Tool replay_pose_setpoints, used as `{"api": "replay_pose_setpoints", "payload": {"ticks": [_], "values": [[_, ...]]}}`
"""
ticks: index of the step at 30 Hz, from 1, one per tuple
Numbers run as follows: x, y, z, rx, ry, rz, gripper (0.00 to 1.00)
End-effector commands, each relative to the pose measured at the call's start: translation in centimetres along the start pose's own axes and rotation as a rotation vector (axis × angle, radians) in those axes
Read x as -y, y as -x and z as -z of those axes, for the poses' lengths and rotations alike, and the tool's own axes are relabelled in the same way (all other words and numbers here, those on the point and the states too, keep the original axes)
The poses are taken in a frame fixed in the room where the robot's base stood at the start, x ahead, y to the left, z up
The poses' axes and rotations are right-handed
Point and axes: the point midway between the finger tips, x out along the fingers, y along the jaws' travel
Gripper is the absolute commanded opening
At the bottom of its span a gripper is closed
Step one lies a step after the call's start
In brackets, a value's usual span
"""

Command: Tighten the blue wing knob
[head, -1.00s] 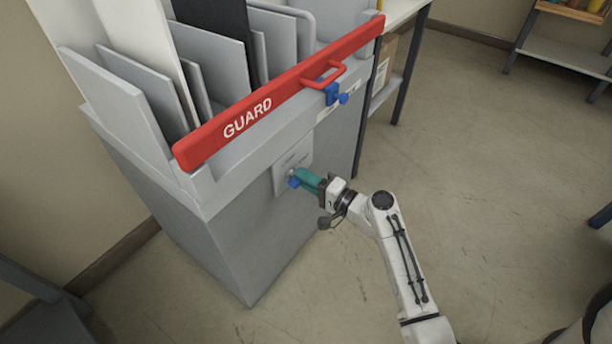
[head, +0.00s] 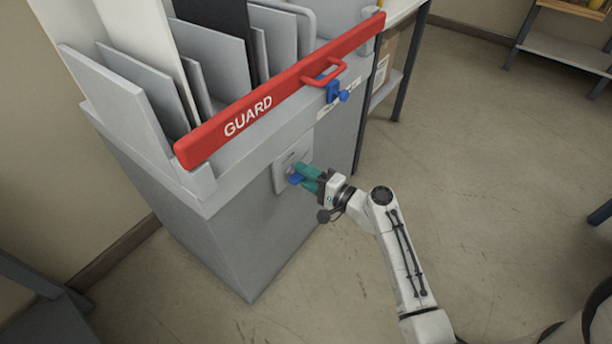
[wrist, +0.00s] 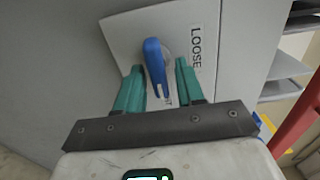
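The blue wing knob (head: 296,179) sits on a pale plate (head: 281,178) on the front of the grey cabinet. In the wrist view the knob (wrist: 154,62) points its long wing down toward my gripper, tilted slightly. A label reading LOOSE (wrist: 196,47) is to its right; a lower label is mostly hidden. My gripper (head: 308,178) is at the knob. In the wrist view its two teal fingers (wrist: 160,72) stand apart, one on each side of the wing, with gaps showing. They do not appear to press on it.
A red GUARD bar (head: 285,88) with a handle runs along the cabinet's top edge above my gripper. A blue clamp (head: 334,92) is fixed under it. Upright boards (head: 140,110) stand in the cabinet top. The floor (head: 460,180) to the right is clear.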

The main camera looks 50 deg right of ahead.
Motion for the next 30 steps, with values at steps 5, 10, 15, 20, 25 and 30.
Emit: {"api": "replay_pose_setpoints", "payload": {"ticks": [5,10,15,20,25,30], "values": [[-0.1,0.1,0.0,-0.001,0.0,-0.003,0.43],[-0.1,0.5,0.0,-0.001,0.0,-0.004,0.43],[-0.1,2.7,0.0,-0.003,-0.002,-0.005,0.43],[-0.1,5.9,0.0,-0.003,0.0,-0.006,0.43],[-0.1,8.8,0.1,-0.003,0.0,-0.004,0.43],[-0.1,10.4,0.0,-0.001,-0.001,-0.003,0.43]]}}
